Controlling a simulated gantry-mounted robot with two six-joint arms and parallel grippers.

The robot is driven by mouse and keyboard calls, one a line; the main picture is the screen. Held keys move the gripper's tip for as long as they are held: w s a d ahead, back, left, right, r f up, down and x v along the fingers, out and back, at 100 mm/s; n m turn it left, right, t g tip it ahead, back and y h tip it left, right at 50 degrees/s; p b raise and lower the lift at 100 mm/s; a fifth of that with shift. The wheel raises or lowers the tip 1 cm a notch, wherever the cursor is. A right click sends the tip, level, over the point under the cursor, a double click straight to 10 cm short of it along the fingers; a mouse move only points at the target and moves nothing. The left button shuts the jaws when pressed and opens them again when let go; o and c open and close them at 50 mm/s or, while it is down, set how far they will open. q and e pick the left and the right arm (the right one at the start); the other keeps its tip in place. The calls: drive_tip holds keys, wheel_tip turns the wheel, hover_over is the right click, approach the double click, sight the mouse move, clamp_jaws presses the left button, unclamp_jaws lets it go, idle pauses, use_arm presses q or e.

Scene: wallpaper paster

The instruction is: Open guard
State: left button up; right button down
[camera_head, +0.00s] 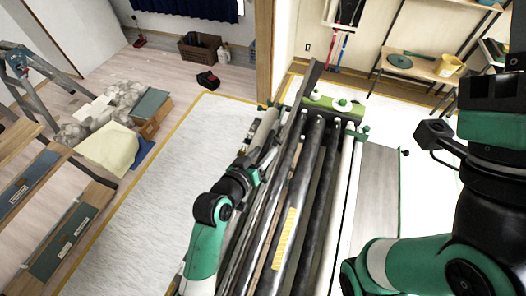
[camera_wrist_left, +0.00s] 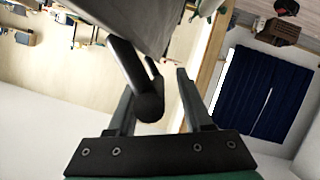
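The paster machine (camera_head: 321,184) stands in the middle of the head view, with long dark rollers and green end brackets. A long grey metal strip, which looks like the guard (camera_head: 302,105), stands tilted along its left side. My left gripper (camera_head: 258,168) is at the machine's left side; its fingers are small and partly hidden there. In the left wrist view, my left gripper (camera_wrist_left: 156,100) is open, with a black round-ended handle bar (camera_wrist_left: 149,105) between its fingers and a visible gap to the right finger. The grey sheet (camera_wrist_left: 145,22) rises just beyond. My right gripper's fingers are not visible.
My right arm fills the right side of the head view. A white floor sheet (camera_head: 150,190) lies left of the machine. Shelves (camera_head: 50,225), a ladder (camera_head: 45,60) and boxes (camera_head: 150,108) stand farther left. A wooden bench (camera_head: 420,68) stands at the back right.

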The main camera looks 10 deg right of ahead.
use_arm(q)
drive_tip(key=shift+s+r, duration=0.1)
drive_tip(key=shift+r, duration=0.05)
drive_tip(key=shift+s+a+r, duration=0.15)
drive_tip(key=shift+s, duration=0.05)
drive_tip(key=p+v, duration=0.1)
drive_tip(key=v, duration=0.3)
drive_tip(key=shift+s+a+r, duration=0.2)
drive_tip(key=shift+s, duration=0.05)
drive_tip(key=p+v, duration=0.5)
drive_tip(key=v, duration=0.1)
drive_tip(key=shift+f, duration=0.1)
